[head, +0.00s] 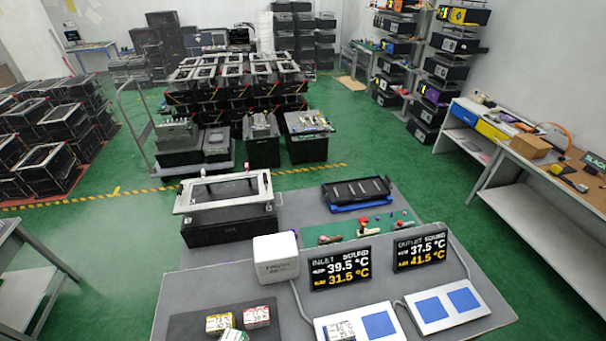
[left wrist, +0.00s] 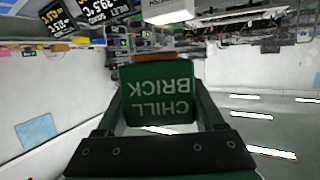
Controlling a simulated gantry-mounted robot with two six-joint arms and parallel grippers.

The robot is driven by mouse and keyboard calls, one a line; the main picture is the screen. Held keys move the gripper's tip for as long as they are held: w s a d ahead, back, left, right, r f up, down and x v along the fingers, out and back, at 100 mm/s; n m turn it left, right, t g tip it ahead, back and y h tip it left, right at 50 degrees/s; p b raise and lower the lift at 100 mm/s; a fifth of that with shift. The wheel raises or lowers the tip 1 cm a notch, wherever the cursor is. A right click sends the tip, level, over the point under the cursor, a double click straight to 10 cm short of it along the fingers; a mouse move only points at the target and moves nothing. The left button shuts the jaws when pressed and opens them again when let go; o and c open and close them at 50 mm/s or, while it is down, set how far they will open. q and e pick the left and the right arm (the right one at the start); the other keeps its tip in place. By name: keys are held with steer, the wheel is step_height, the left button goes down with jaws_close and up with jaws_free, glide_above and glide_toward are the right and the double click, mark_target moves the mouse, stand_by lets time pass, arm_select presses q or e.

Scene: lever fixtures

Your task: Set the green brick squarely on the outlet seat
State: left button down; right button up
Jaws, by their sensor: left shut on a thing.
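My left gripper (left wrist: 159,95) is shut on a dark green brick (left wrist: 157,85) lettered "CHILL BRICK", which reads upside down in the left wrist view. Its two fingers clasp the brick's sides. Neither gripper shows in the head view. There, the outlet display (head: 420,250) reads 37.5 and 41.5 °C. In front of it lies a white plate (head: 483,313) with two bare blue squares, a left one (head: 431,310) and a right one (head: 463,300). Which of these is the outlet seat is not labelled. The held brick appears clear of both plates.
The inlet display (head: 340,268) stands behind another white plate (head: 399,336) with a blue square and a light-topped block (head: 340,330). A white box (head: 276,259) stands left of it. A dark mat (head: 187,328) holds yellow (head: 219,323), red (head: 257,317) and partly cut-off green-edged (head: 233,335) blocks.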

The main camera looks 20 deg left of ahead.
arm_select(q)
steer(key=d+r+m+h, duration=0.1)
steer(key=d+r, duration=0.4)
steer(key=shift+s+h, duration=0.3)
steer(key=shift+s, duration=0.15)
steer(key=shift+r, duration=0.1)
stand_by(0.8)
